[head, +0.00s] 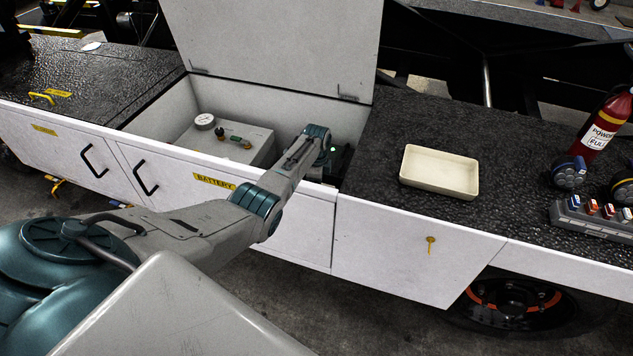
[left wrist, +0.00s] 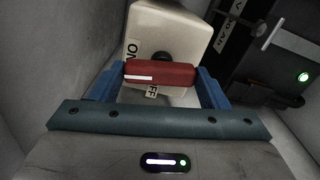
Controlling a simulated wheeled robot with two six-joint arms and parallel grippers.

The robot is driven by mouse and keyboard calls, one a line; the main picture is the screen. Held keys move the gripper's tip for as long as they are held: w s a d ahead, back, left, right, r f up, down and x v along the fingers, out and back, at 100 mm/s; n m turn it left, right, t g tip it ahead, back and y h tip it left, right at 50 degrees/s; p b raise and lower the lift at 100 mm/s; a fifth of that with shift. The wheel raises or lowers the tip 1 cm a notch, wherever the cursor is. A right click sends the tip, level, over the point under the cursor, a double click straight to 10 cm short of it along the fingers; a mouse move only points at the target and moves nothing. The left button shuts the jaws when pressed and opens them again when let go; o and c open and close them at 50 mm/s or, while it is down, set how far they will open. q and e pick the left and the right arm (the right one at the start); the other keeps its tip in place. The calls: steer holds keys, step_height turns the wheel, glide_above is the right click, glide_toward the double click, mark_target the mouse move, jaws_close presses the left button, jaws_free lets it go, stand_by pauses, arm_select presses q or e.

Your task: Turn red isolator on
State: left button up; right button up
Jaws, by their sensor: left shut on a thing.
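The red isolator handle (left wrist: 178,74) lies crosswise in the left wrist view, on a cream box (left wrist: 185,25) with a black hub behind it. A white stripe marks the handle's left part. An "ON" label (left wrist: 132,49) sits just above its left end, and a partly hidden "OFF" label (left wrist: 152,91) sits below its middle. My left gripper (left wrist: 162,74) is shut on the handle, a blue finger at each end. In the head view my left arm reaches into the open battery compartment (head: 180,107), and the fingers and handle are hidden there. My right gripper is not in view.
The compartment's lid (head: 280,40) stands raised. Inside is a light box (head: 235,140) with a gauge and knobs. A dark panel with a green light (left wrist: 303,77) is close at the right. A cream tray (head: 440,172) and a red extinguisher (head: 605,125) are on the black top.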

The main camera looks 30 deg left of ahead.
arm_select(q)
steer(key=shift+m, duration=1)
steer(key=o, duration=1)
